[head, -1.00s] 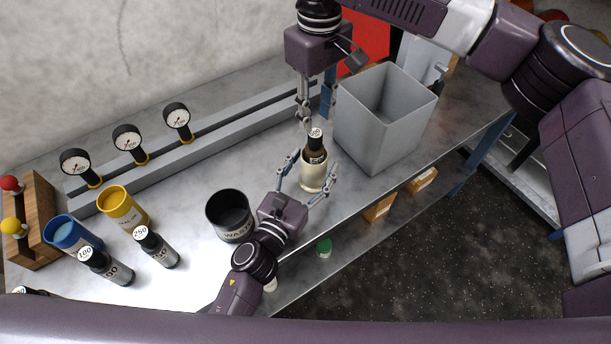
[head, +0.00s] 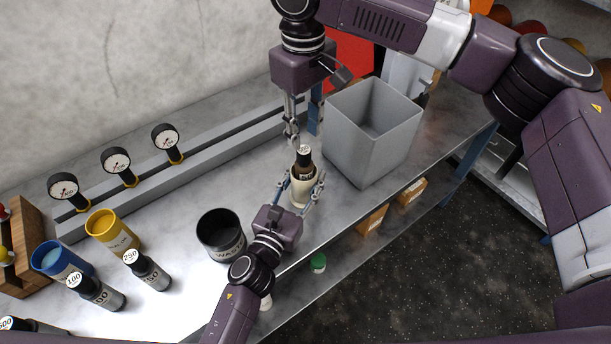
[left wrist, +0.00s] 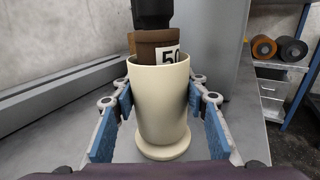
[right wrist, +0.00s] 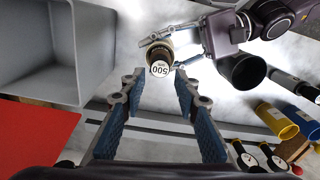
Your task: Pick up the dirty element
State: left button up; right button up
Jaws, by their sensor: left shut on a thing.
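A brown cartridge with a black neck and a white cap label reading 500 (head: 304,160) stands upright in a cream cup (head: 298,194) with a round foot. In the left wrist view the cartridge (left wrist: 158,45) rises out of the cup (left wrist: 162,105). My left gripper (head: 303,182) is shut on the cream cup, with blue pads on both sides. My right gripper (head: 297,138) points down just above the cartridge's cap. In the right wrist view its fingers (right wrist: 157,82) are apart and empty, with the labelled cap (right wrist: 160,68) beyond the fingertips.
A grey open bin (head: 372,150) stands right of the cup. A black waste pot (head: 221,236), a yellow cup (head: 112,232), a blue cup (head: 62,261) and dark labelled bottles (head: 147,271) stand to the left. Gauges on a rail (head: 170,190) line the back wall.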

jog(key=o, duration=0.3)
jog(key=shift+s+a, duration=0.1)
jog(key=shift+a, duration=0.05)
jog(key=shift+o, duration=0.4)
jog(key=s+a, duration=0.1)
jog(key=s+a+n, duration=0.1)
jog(key=a, duration=0.1)
jog(key=shift+s+f+y, duration=0.2)
jog(key=shift+f+y, duration=0.2)
jog(key=s+a+f+m+g+y, duration=0.1)
jog(key=s+a+f+m+y, duration=0.1)
jog(key=s+a+m+y, duration=0.55)
jog(key=s+a+f+m+g+y, duration=0.1)
jog(key=s+a+m+y, duration=0.2)
jog(key=s+a+y, duration=0.5)
jog(key=w+r+m+t+y, duration=0.2)
jog(key=w+m+t, duration=0.25)
jog(key=m, duration=0.35)
jog(key=m+t+h, duration=1.2)
jog(key=m+t, duration=0.2)
jog(key=m, duration=0.9)
send_near(307, 164)
jog(key=x, duration=0.6)
jog(key=shift+a+f, duration=0.1)
jog(key=shift+a, duration=0.25)
jog(key=shift+d+x, duration=0.1)
jog(key=shift+x, duration=1.25)
jog(key=shift+d+x, duration=0.15)
jog(key=shift+x, duration=1.2)
jog(key=shift+w, duration=0.1)
